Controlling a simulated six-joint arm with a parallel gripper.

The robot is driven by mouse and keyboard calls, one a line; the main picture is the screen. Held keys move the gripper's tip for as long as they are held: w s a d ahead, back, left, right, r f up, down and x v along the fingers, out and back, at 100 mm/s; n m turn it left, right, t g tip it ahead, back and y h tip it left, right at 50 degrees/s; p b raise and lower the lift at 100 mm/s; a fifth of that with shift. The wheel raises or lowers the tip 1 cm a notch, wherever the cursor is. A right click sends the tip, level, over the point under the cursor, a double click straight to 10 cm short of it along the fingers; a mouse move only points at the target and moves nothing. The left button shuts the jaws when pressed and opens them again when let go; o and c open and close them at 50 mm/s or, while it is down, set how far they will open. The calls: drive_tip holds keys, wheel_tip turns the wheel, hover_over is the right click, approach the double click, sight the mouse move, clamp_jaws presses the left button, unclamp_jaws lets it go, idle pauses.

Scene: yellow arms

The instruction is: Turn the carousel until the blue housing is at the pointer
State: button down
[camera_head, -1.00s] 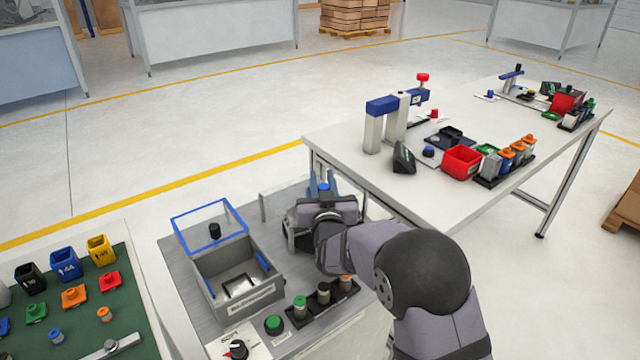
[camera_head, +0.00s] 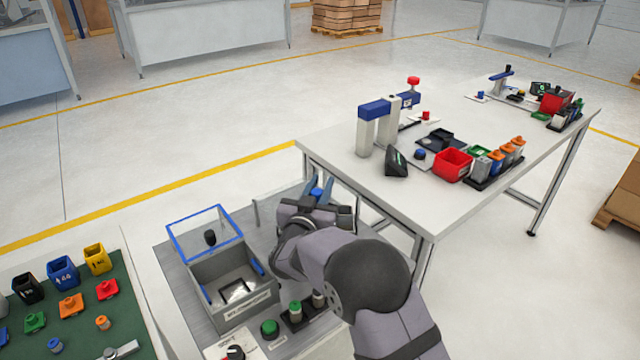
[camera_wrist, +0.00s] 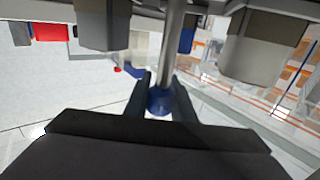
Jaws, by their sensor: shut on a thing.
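My gripper (camera_head: 316,192) is shut on a blue knob (camera_head: 316,193) at the back of the grey workbench. In the wrist view the blue knob (camera_wrist: 160,101) sits between the two dark fingers (camera_wrist: 163,98), at the end of a metal rod (camera_wrist: 175,45). Grey blocks stand on either side of the rod in the wrist view, one at left (camera_wrist: 103,25) and one at right (camera_wrist: 262,45); I cannot tell whether they are housings. A small blue patch (camera_wrist: 187,38) shows just right of the rod. My arm hides most of the carousel in the head view, and I cannot make out the pointer.
An open grey box (camera_head: 232,317) with a raised blue-framed lid (camera_head: 204,232) is left of my arm. A green button (camera_head: 270,328) and a small rack lie in front. A green mat (camera_head: 85,320) with coloured parts is far left, and a white table (camera_head: 335,158) stands behind right.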

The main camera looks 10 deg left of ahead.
idle(0.4)
drive_tip(key=c, duration=1.5)
unclamp_jaws()
drive_tip(key=shift+s, duration=0.1)
drive_tip(key=shift+s+a+b, duration=0.25)
drive_tip(key=shift+s, duration=1.55)
drive_tip(key=shift+s+a+b, duration=0.2)
drive_tip(key=shift+s, duration=1.55)
drive_tip(key=shift+c, duration=0.6)
